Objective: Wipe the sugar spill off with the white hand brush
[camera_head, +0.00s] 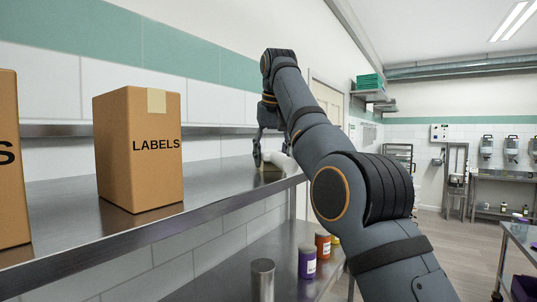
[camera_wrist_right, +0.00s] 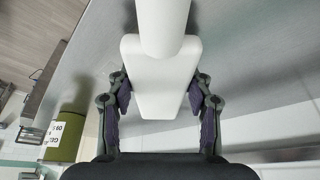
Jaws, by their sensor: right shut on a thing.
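The white hand brush (camera_head: 281,161) is at the far right end of the upper steel shelf (camera_head: 226,172) in the head view. My right gripper (camera_head: 270,150) is shut on it. In the right wrist view the brush (camera_wrist_right: 160,75) fills the middle, with its rounded handle pointing to the top and the fingers of my right gripper (camera_wrist_right: 161,95) on both sides of its wide part. A tan patch shows under the brush in the head view; I cannot tell if it touches the shelf. I see no sugar spill. My left gripper is not in view.
A "LABELS" carton (camera_head: 138,160) stands on the shelf, with another carton (camera_head: 12,165) at the left edge. A purple jar (camera_head: 307,262) and an orange jar (camera_head: 323,245) stand on the lower shelf. The shelf between the LABELS carton and the brush is clear.

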